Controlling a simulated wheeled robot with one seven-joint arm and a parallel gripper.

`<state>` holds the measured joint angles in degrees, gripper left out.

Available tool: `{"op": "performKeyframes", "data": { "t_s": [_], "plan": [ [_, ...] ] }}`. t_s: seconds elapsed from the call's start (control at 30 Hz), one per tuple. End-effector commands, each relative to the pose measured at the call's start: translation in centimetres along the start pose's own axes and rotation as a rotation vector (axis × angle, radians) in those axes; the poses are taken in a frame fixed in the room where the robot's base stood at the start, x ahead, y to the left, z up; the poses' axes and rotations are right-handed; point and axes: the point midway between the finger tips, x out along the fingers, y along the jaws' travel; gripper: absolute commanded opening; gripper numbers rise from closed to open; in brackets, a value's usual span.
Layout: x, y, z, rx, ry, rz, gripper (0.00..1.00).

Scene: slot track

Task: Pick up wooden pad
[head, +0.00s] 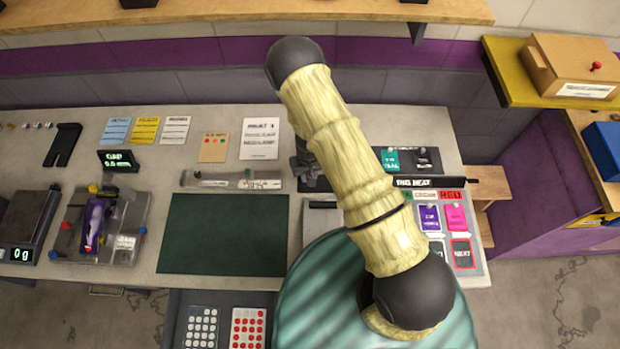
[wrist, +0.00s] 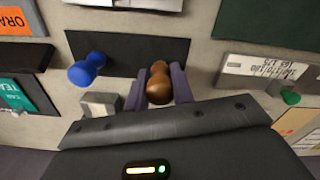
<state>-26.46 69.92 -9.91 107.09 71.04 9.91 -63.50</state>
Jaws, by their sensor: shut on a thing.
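The wooden pad (wrist: 159,86) is a brown, glossy, knob-shaped piece with a rounded end in the wrist view. My gripper (wrist: 156,92) has its two purple-grey fingers on either side of it and is shut on it. The pad is over or on a dark strip (wrist: 115,52); I cannot tell whether its far end touches the strip. In the head view my arm hides the pad, and only a dark part of my gripper (head: 305,168) shows beside the arm.
A blue knobbed piece (wrist: 86,69) stands on the same strip, left of the pad. A pale block (wrist: 100,104) is near the left finger. A slotted ruler-like bar (wrist: 262,68) with a green knob lies right. The dark green mat (head: 225,234) is bare.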

Motion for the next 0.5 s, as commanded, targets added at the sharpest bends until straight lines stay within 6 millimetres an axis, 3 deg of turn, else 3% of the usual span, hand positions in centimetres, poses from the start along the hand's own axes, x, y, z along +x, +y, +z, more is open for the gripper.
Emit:
{"op": "performKeyframes", "data": {
  "t_s": [0.3,0.5],
  "plan": [
    [-5.2,-0.1,0.0,-0.003,0.003,0.001,0.01],
    [-7.4,-0.6,0.0,-0.012,0.001,0.002,0.01]
  ]
}}
